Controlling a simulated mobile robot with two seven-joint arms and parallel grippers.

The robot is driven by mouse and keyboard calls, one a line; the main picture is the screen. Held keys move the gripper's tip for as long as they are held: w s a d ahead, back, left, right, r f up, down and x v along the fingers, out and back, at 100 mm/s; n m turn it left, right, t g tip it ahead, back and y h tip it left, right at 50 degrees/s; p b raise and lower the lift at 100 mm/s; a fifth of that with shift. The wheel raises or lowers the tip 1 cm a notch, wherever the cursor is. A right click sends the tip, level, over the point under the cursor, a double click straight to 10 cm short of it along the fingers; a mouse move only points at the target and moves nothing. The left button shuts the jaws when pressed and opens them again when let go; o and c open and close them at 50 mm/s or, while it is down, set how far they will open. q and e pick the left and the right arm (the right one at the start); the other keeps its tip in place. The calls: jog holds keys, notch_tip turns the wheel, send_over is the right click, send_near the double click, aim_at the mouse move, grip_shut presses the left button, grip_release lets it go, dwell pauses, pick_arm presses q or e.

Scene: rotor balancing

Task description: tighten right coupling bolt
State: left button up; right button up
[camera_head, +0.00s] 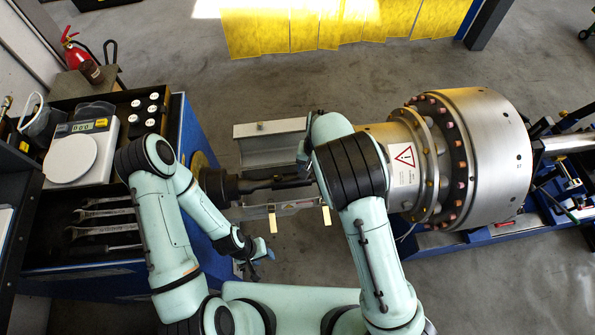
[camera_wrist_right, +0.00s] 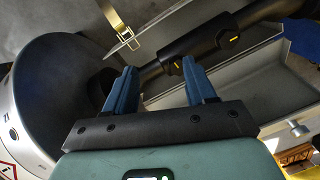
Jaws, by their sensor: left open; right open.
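A dark shaft (camera_head: 262,184) runs from the drive at left towards the big steel rotor housing. In the right wrist view the black shaft coupling (camera_wrist_right: 205,50) carries small yellow marks; I cannot make out a bolt for certain. My right gripper (camera_wrist_right: 160,85) is open, its two blue fingers apart and nothing between them, over the shaft near the dark round end of the housing. My left gripper (camera_head: 262,252) is open and empty, low beside the tool cart, apart from the shaft.
A grey open cover (camera_head: 270,140) stands behind the shaft, with another metal panel in front. The flanged rotor housing (camera_head: 485,150) fills the right. The tool cart at left holds several wrenches (camera_head: 105,214), a scale (camera_head: 75,155) and white-topped weights (camera_head: 152,109).

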notch_tip(320, 180, up, 7)
jog(key=w+a, duration=0.3)
jog(key=shift+t+h, duration=0.3)
jog(key=shift+t, duration=0.1)
jog(key=f, duration=1.3)
jog(key=shift+s+d+f, duration=0.1)
jog(key=shift+d, duration=0.15)
grip_shut()
